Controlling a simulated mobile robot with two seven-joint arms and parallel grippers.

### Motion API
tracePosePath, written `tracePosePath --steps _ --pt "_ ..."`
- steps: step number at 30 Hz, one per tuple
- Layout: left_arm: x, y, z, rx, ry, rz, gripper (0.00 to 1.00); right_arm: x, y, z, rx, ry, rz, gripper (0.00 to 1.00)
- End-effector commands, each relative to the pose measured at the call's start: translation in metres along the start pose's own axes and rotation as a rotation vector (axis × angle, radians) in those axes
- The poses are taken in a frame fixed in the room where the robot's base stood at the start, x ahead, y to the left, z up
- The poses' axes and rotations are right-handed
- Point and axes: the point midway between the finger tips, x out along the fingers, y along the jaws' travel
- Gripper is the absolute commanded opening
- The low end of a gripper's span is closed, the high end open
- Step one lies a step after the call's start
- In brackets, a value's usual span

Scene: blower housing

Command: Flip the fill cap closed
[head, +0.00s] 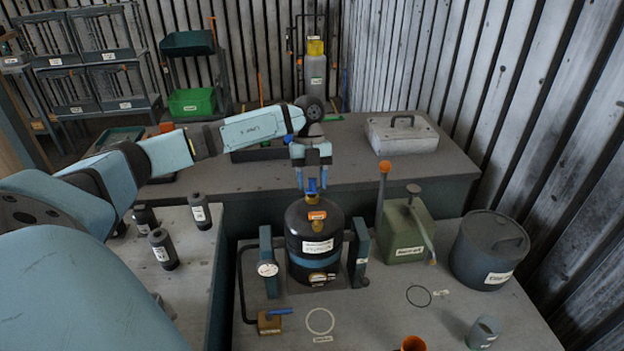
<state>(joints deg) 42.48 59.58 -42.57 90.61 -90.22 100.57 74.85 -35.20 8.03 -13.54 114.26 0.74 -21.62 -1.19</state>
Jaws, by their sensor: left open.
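A black tank (314,240) with a blue band and a white label stands upright between two dark blue-green posts. On its top is a brass fitting (311,198) with a small upright blue piece (312,186). An orange part (316,215) sits on the tank's upper front; I cannot tell which of these is the fill cap, or its angle. My left gripper (312,180) points down just above the tank top, open, its fingers on either side of the blue piece. Whether they touch it is unclear. My right gripper is not in view.
A round gauge (267,269) and a brass valve with blue handle (270,320) are at the tank's left. A green can (404,235) with an orange-tipped lever and a dark lidded bucket (488,252) stand right. Black bottles (163,249) stand on the left table.

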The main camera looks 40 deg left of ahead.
Motion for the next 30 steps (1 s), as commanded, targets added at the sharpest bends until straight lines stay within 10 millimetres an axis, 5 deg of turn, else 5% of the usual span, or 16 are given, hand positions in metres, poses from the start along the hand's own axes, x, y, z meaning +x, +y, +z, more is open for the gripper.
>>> tracePosePath --steps 5,12,30 --pt "0.0 0.0 0.0 0.001 0.0 0.0 0.46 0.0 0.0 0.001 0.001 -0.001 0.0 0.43" --pt "0.0 0.0 0.0 0.001 0.0 0.0 0.0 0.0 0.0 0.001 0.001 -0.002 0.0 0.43" --pt "0.013 0.0 -0.009 0.001 -0.378 0.001 0.0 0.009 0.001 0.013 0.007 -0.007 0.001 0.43"
